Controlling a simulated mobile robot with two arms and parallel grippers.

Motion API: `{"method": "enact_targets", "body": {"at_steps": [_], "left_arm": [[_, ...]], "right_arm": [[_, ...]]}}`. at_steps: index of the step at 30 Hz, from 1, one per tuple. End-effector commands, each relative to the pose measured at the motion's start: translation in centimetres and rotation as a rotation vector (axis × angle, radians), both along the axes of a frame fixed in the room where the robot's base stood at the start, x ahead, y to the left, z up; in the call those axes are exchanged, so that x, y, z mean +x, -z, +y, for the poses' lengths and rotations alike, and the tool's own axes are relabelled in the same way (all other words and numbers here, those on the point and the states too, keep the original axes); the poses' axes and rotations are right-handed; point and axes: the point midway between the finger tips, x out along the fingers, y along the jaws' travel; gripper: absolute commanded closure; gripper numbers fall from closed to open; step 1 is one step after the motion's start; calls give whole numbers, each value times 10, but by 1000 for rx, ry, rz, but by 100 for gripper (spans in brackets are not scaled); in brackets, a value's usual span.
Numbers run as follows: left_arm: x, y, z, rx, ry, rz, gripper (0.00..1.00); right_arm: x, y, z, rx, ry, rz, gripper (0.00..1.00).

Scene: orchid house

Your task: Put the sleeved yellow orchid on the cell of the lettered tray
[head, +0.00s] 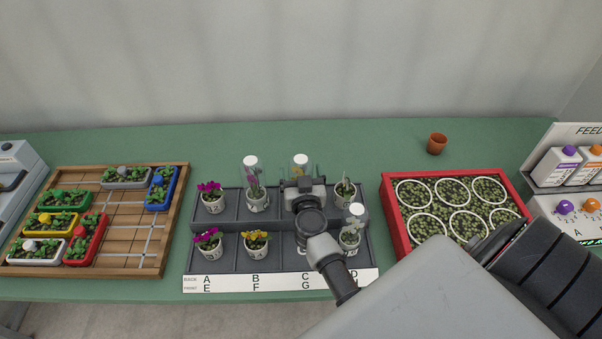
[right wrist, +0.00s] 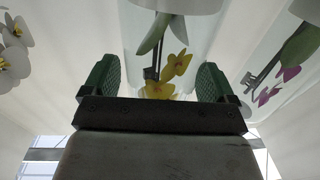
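The sleeved yellow orchid (head: 301,168) has a clear sleeve with a white top and stands in the back row of the lettered tray (head: 222,268), in the column marked C. My right gripper (head: 304,186) is in front of it and hides its lower part and pot. In the right wrist view, the yellow blooms (right wrist: 176,68) show inside the clear sleeve between the two green-padded fingers (right wrist: 157,82). The fingers are spread wide, and I see no clear contact with the sleeve. The front cell below it is mostly hidden by my right arm. My left gripper is not in view.
Sleeved orchids stand at back B (head: 254,182) and front right (head: 351,228), close to my right arm. Unsleeved pots fill other cells. A red crate (head: 389,225) is to the right, a wooden board (head: 176,205) to the left.

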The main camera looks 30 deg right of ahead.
Motion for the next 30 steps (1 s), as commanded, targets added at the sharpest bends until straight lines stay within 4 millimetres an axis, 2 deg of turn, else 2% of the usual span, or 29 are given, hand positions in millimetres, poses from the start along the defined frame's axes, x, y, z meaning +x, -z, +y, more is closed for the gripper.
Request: {"method": "enact_targets", "body": {"at_steps": [11,14,24,30], "left_arm": [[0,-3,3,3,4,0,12],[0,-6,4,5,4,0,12],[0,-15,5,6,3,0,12],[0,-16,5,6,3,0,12]], "right_arm": [[-2,-4,1,-1,-1,2,10],[-15,-3,8,-1,-1,4,10],[-79,-3,40,0,-1,4,10],[-102,-3,52,0,0,1,10]]}}
